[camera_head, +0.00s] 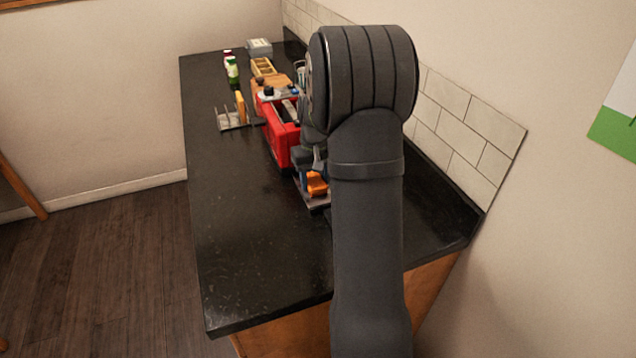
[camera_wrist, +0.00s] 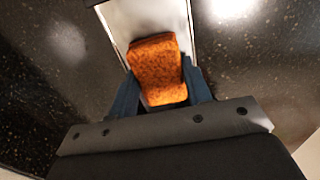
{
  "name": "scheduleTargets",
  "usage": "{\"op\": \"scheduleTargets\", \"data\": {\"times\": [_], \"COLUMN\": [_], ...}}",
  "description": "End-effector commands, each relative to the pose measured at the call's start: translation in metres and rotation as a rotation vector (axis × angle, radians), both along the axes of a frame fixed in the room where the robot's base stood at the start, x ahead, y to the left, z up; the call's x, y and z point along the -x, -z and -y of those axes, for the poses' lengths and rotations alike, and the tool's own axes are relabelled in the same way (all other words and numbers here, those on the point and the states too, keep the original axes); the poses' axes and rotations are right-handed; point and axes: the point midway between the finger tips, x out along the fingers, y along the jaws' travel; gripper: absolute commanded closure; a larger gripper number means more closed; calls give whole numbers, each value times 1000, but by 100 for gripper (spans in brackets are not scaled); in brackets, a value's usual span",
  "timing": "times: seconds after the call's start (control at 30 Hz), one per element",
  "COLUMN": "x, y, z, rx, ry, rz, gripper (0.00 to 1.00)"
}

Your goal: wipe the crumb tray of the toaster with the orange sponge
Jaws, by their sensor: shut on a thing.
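The orange sponge (camera_wrist: 155,68) is between the two blue fingers of my gripper (camera_wrist: 160,84) in the wrist view, and the fingers are shut on it. Below the sponge is the pale metal crumb tray (camera_wrist: 118,22), with raised edges along its sides. The sponge overlaps the tray in this view; I cannot tell whether it touches it. In the head view the sponge (camera_head: 317,184) shows low beside the red toaster (camera_head: 278,135), over the near end of the grey tray (camera_head: 318,203). My arm hides part of the toaster and tray.
The black countertop (camera_head: 235,230) is clear to the left and in front. A rack (camera_head: 233,120) stands left of the toaster. Bottles (camera_head: 232,70), a wooden box (camera_head: 263,67) and a grey container (camera_head: 259,47) stand farther back. A tiled wall (camera_head: 455,125) bounds the right.

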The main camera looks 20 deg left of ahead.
Motion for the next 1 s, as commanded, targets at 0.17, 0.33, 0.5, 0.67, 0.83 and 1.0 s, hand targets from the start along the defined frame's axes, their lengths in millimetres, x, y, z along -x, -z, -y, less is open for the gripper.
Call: {"op": "scheduleTargets", "data": {"times": [0.17, 0.33, 0.5, 0.67, 0.83, 1.0], "x": [-12, -16, -5, 6, 17, 28], "y": [0, -1, 0, 0, 1, 0], "z": [-12, -17, -5, 6, 17, 27], "rx": [0, -1, 1, 1, 1, 1], "ry": [-1, 0, 1, 0, 0, 0], "rz": [0, 1, -1, -1, -1, -1], "gripper": [77, 77, 77, 77, 77, 77]}}
